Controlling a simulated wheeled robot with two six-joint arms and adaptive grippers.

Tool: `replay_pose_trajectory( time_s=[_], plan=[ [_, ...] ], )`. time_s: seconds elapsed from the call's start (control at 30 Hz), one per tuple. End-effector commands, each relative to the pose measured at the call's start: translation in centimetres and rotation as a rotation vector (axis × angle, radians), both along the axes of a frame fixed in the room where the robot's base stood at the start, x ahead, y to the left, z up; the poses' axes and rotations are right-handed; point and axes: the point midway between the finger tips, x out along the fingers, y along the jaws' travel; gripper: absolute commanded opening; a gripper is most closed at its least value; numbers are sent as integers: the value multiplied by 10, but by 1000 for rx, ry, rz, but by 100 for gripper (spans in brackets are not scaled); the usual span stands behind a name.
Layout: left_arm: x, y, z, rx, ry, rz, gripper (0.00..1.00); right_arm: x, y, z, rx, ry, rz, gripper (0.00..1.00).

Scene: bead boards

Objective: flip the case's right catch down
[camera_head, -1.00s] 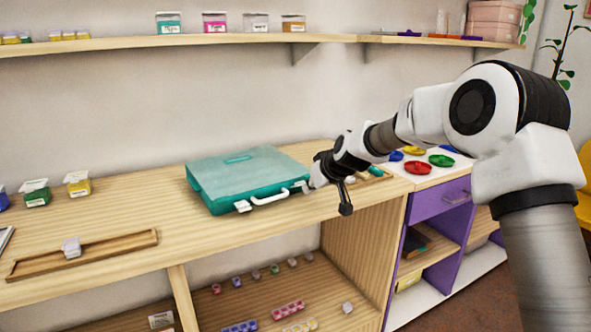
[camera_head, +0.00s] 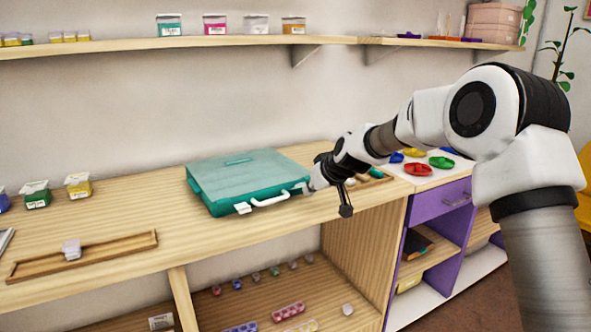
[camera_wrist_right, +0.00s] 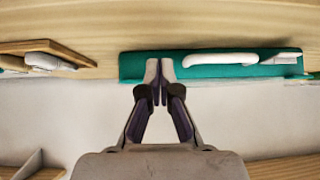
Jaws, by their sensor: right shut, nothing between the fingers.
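The closed teal case (camera_head: 250,172) lies flat on the wooden bench top, its front edge with a white handle (camera_head: 270,200) facing the bench's front. The white left catch (camera_head: 243,207) shows at the left of the handle; in the right wrist view it shows at the right (camera_wrist_right: 282,58). My right gripper (camera_head: 308,187) is at the case's front right corner. In the right wrist view its fingertips (camera_wrist_right: 160,72) are together, with nothing between them, in front of the case's edge. The right catch is hidden or too small to tell there. My left gripper is not in view.
A wooden tray (camera_head: 50,269) lies on the bench at the left, and another small tray (camera_wrist_right: 50,48) is beside the case. Colored dishes (camera_head: 418,169) stand on the white top at the right. The bench between the case and the left tray is clear.

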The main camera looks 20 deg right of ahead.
Motion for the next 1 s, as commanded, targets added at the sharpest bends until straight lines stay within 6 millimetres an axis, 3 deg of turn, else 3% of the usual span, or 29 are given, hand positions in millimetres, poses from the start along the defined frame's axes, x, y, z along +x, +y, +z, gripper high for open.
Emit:
replay_pose_trajectory(
  time_s=[0.8, 1.0],
  plan=[
    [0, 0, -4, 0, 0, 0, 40, 15, 2, -6, 0, 0, 0, 0],
    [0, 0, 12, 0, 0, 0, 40, 16, 4, 11, -1, -1, -2, 0]
  ],
)
